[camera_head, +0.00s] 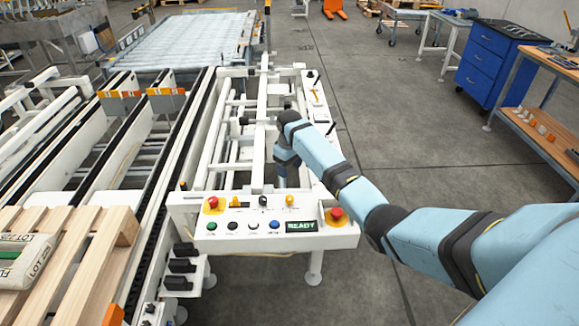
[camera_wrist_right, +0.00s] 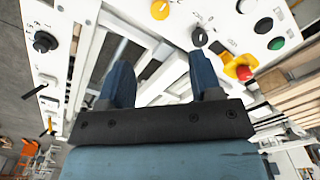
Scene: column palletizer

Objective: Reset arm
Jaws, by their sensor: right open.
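My right arm comes in from the right in the head view, and its gripper (camera_head: 284,165) points down over the white machine frame (camera_head: 181,205), behind the control panel (camera_head: 255,244). In the right wrist view the two blue fingers of my right gripper (camera_wrist_right: 161,68) stand apart with nothing between them. White bars and dark gaps of the frame show beyond the fingers. The fingers appear clear of the panel's buttons; contact with the frame cannot be told. My left gripper is in neither view.
The panel has red stop buttons (camera_head: 213,202), several coloured buttons and a READY display (camera_head: 301,226). A wooden pallet (camera_head: 85,262) with a labelled sack (camera_head: 32,262) lies at lower left. A roller conveyor (camera_head: 185,45) runs behind. Floor is open beyond the frame, towards a blue cabinet (camera_head: 488,62).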

